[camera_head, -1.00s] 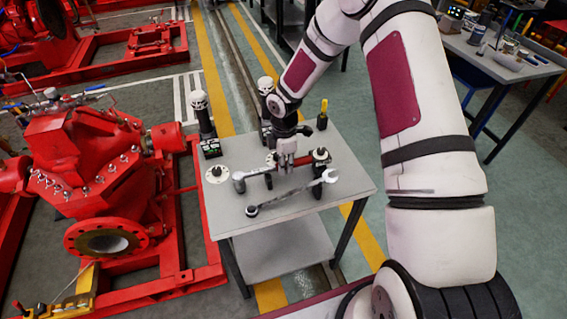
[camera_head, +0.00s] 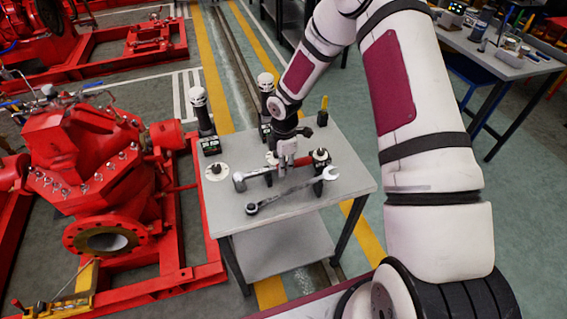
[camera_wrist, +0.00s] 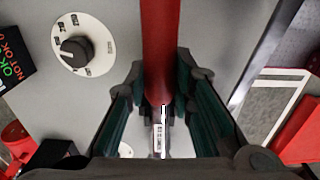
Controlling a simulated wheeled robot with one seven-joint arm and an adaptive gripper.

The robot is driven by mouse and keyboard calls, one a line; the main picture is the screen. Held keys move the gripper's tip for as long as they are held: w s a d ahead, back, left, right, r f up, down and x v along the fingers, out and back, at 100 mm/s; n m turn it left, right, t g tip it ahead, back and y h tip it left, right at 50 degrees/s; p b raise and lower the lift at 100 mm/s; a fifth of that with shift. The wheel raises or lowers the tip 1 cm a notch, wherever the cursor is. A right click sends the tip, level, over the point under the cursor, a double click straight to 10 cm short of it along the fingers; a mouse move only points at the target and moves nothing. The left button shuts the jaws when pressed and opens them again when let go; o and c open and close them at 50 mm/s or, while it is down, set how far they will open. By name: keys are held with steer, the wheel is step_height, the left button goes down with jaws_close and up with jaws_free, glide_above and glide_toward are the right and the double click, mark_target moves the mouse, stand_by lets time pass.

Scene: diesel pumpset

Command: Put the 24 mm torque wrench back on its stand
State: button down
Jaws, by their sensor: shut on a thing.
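A torque wrench with a red grip (camera_wrist: 160,45) lies across the small grey table, its silver head (camera_head: 239,181) at the left. My gripper (camera_head: 284,168) is over its middle and shut on it; in the wrist view the red grip and a scaled metal section pass between the green-padded fingers (camera_wrist: 160,118). Dark upright supports (camera_head: 317,187) show near the wrenches; which belongs to which wrench I cannot tell. No size marking is readable.
A white dial with a black knob (camera_head: 217,172) sits at the table's left; another (camera_head: 320,156) is at the right. A red pump (camera_head: 90,160) is left of the table. The table's front is clear.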

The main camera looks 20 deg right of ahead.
steer(key=shift+f, duration=0.1)
steer(key=c, duration=1.3)
jaws_free()
step_height(320, 180, up, 12)
